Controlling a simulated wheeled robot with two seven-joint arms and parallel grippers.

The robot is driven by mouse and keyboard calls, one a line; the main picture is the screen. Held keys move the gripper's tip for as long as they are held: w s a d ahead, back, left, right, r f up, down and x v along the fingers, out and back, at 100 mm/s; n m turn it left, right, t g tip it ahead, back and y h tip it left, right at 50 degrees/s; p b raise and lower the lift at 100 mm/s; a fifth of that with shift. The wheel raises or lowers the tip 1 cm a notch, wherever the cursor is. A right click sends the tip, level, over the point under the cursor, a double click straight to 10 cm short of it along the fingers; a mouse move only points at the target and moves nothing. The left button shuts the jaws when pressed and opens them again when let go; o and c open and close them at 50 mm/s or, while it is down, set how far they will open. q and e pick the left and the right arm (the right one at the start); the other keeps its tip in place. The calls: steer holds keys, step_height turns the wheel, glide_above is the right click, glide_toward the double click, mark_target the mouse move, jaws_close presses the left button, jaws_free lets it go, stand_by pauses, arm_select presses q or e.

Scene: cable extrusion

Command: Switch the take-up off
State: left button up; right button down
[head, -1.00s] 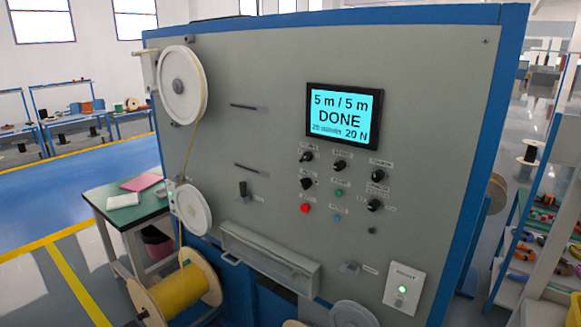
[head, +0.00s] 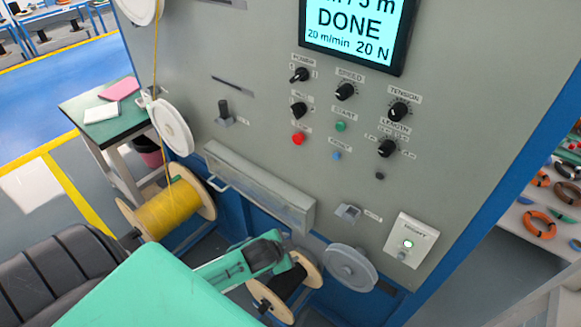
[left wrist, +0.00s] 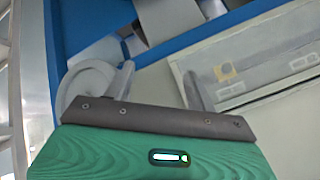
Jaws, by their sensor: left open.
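The grey machine panel (head: 265,150) carries several black knobs, including one labelled POWER (head: 299,75). A small grey lever switch (head: 347,212) sits low on the panel with a label too small to read; another lever (head: 224,113) is further left. I cannot tell which control is the take-up's. The screen (head: 352,30) reads DONE. A yellow spool (head: 168,208) has line running up from it. My left gripper (head: 272,250) is open and empty, below the panel's tray and left of the low switch. It also shows in the left wrist view (left wrist: 160,88). My right gripper is out of view.
A long grey tray (head: 258,190) juts from the panel above my left gripper. A grey disc (head: 350,268) and a dark-wound reel (head: 285,287) stand close by. A white box with a green light (head: 410,241) is at the lower right. A green-topped table (head: 100,105) stands left.

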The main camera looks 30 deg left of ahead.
arm_select(q)
steer(key=w+a+r+m+t+h, duration=0.1)
steer(key=w+r+m+t, duration=0.2)
steer(key=r, duration=0.7)
steer(key=w+a+r+m+t+h, duration=0.15)
steer(key=w+r+m, duration=0.3)
steer(key=r, duration=0.55)
steer(key=w+a+r+m+t+h, duration=0.15)
steer(key=r+m, duration=0.35)
steer(key=r, duration=0.5)
steer(key=m+h+p, duration=0.2)
steer(key=m+p, duration=0.8)
glide_toward(299, 76)
steer(key=a+x, duration=0.1)
steer(key=x, duration=0.6)
steer(key=shift+w+d+f+m+g+p, duration=0.15)
steer(key=shift+w+f+p, duration=0.2)
steer(key=shift+w, duration=0.25)
steer(key=shift+w+f+m+g+p, duration=0.1)
steer(key=shift+w+f+g+p, duration=0.15)
steer(key=shift+w, duration=0.35)
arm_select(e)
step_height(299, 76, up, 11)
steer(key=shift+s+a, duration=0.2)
